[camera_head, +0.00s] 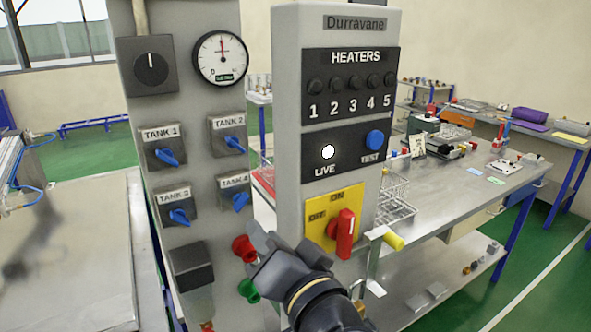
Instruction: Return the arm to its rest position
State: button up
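My gripper (264,254) is dark grey and shows at the bottom centre, in front of the lower part of the heater panel (288,120). My wrist blocks the panel's bottom edge. The fingers point away from the camera, so their gap and anything between them are hidden. My gripper looks close to the red knob (243,248) and green knob (248,290) on its left; I cannot tell whether it touches them. The red rotary switch (346,232) on the yellow plate stands upright, near the ON mark. The LIVE lamp (328,152) is bright white.
A grey panel (190,100) at left carries a gauge (221,58), a black dial (150,67) and several blue tank handles. A yellow-tipped part (394,241) projects right of the switch. A metal bench (470,190) stands behind at right, a grey-topped table (80,260) at left.

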aim_at(243, 205)
jog(key=shift+b+x, duration=1.95)
jog(key=shift+x, duration=2.8)
jog(key=shift+d, duration=0.15)
